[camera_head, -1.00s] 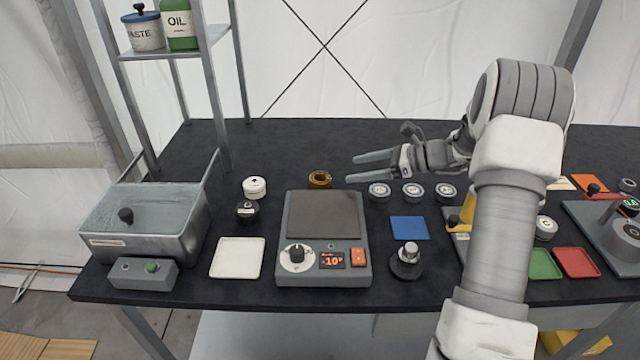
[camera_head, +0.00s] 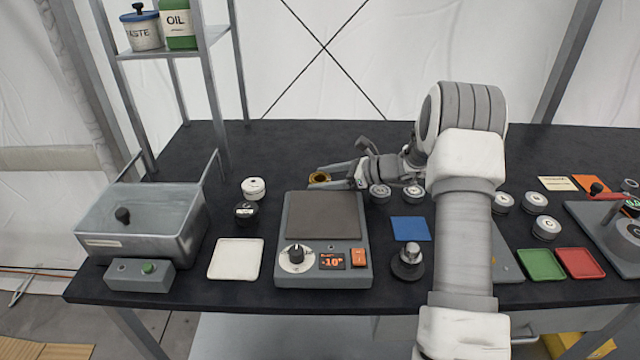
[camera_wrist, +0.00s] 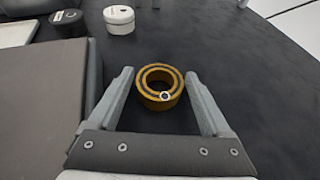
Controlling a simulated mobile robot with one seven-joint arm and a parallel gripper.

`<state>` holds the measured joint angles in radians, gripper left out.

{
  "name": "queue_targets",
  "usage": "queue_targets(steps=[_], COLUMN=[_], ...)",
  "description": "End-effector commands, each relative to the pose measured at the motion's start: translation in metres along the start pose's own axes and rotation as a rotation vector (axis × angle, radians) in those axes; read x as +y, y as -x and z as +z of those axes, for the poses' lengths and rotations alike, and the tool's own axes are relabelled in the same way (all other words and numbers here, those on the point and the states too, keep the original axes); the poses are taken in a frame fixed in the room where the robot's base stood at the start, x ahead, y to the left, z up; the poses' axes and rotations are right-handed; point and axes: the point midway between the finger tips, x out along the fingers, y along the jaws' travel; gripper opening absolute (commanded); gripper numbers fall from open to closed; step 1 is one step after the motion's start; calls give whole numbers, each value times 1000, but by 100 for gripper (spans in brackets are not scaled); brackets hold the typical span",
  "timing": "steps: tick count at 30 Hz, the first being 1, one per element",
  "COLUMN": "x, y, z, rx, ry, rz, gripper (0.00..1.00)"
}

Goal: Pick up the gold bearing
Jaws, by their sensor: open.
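The gold bearing (camera_head: 319,178) is a short gold ring with a dark groove, lying flat on the black table behind the grey hot plate. In the wrist view the gold bearing (camera_wrist: 160,87) lies between the two finger ends, with dark gaps showing at both sides. My gripper (camera_head: 333,178) comes from the right in the head view, its fingers at the bearing. In the wrist view my gripper (camera_wrist: 158,85) is open and empty, with one finger on each side of the ring. I cannot tell how high the fingers are above the table.
The grey hot plate (camera_head: 324,216) stands just in front of the bearing. A white round part (camera_head: 253,187) and a black one (camera_head: 246,212) stand to its left. Several grey round parts (camera_head: 413,193) sit to the right, near my arm. The table behind is clear.

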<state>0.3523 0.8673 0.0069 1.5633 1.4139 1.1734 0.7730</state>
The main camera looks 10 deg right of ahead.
Motion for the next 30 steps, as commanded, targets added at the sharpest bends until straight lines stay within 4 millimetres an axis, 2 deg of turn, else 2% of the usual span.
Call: queue_targets(steps=[3,8,11,22,30], x=[0,0,0,0,0], y=[-10,-10,-9,-9,-9], z=[0,0,0,0,2], rx=[0,0,0,0,-1], ry=[0,0,0,0,1], rz=[-1,-2,-2,-1,-2], gripper=[82,82,68,2,0])
